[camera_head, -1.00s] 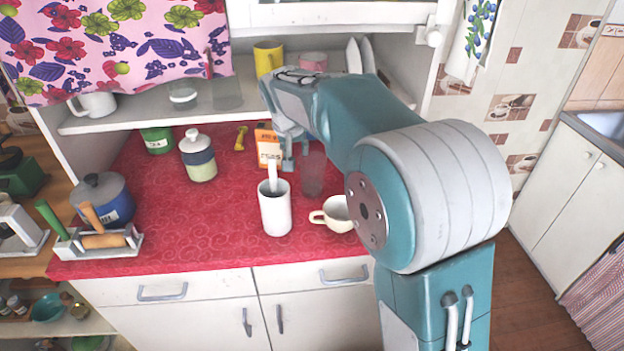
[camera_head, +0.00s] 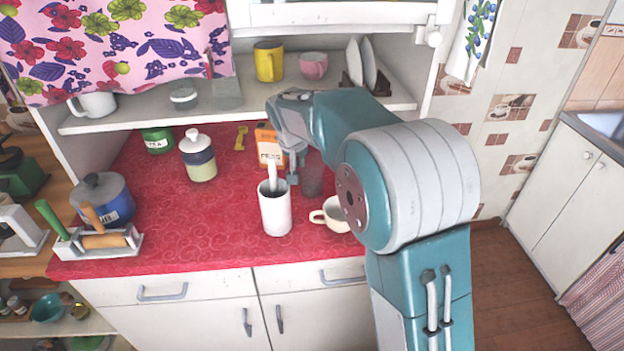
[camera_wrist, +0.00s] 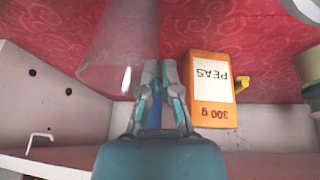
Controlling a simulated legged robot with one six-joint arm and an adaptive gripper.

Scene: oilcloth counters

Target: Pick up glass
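The clear, greyish glass (camera_head: 313,181) stands on the red counter, behind the cream cup and right of the orange peas box. My arm partly covers its top in the head view. My gripper (camera_head: 294,180) points down between the peas box and the glass. In the wrist view the glass (camera_wrist: 108,55) is a faint see-through shape just left of my fingers. There my gripper (camera_wrist: 160,68) shows its two fingers close together, with no object seen between them. I cannot tell whether a finger touches the glass.
The peas box (camera_head: 268,148) is close beside my gripper. A white mug with a utensil (camera_head: 275,212) and a cream cup (camera_head: 334,214) stand in front. A shelf (camera_head: 240,105) with mugs runs behind.

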